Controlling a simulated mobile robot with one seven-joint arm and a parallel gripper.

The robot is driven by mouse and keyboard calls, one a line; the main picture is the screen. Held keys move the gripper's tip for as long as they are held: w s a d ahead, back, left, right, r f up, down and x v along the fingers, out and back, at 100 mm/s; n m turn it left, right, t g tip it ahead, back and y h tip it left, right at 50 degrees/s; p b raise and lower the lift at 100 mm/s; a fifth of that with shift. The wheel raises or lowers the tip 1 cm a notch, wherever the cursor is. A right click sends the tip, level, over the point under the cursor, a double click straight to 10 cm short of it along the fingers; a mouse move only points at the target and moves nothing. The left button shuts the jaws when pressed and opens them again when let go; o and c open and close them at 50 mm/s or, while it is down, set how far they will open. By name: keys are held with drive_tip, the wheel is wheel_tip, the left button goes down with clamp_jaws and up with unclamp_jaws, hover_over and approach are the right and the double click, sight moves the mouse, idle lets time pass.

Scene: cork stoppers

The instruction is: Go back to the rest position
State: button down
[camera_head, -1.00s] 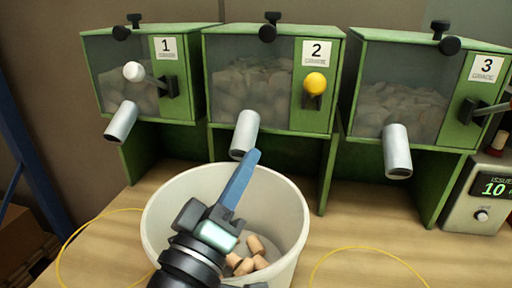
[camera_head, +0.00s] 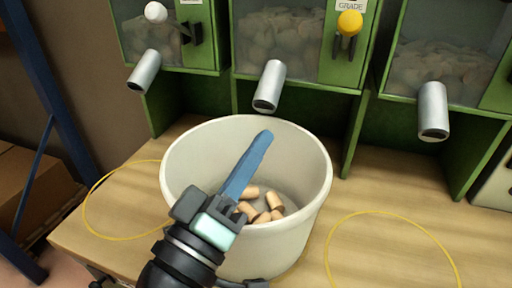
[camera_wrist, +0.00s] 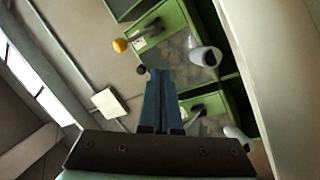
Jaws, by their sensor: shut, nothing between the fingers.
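My gripper (camera_head: 266,136) is shut and empty, its blue fingers pressed together. In the head view it appears in front of and above the white bucket (camera_head: 312,215), pointing up toward the far rim. In the wrist view the closed blue fingers (camera_wrist: 161,82) point toward the green dispensers. Several cork stoppers (camera_head: 274,200) lie on the bucket's floor, partly hidden by my gripper.
Three green dispensers stand behind the bucket, with grey spouts (camera_head: 269,86), (camera_head: 144,71) and (camera_head: 433,111). A white knob (camera_head: 155,12) and a yellow knob (camera_head: 350,22) are on their fronts. Yellow rings (camera_head: 88,214) and (camera_head: 330,255) lie on the wooden table (camera_head: 365,200).

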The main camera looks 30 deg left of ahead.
drive_tip(key=w+d+r+m+t+h, duration=0.2)
drive_tip(key=w+d+r+m, duration=0.3)
drive_tip(key=d+r, duration=0.5)
drive_tip(key=s+d+r+m+t, duration=0.2)
drive_tip(key=s+d+r+m, duration=0.15)
drive_tip(key=r, duration=0.45)
drive_tip(key=s+d+r+m+t, duration=0.2)
drive_tip(key=d+r+m, duration=0.1)
drive_tip(key=d+r, duration=0.3)
wheel_tip(320, 180, up, 15)
drive_tip(key=a+p, duration=0.1)
drive_tip(key=p, duration=1.3)
drive_tip(key=shift+w+a+y, duration=0.15)
drive_tip(key=shift+y, duration=0.15)
drive_tip(key=shift+n, duration=0.25)
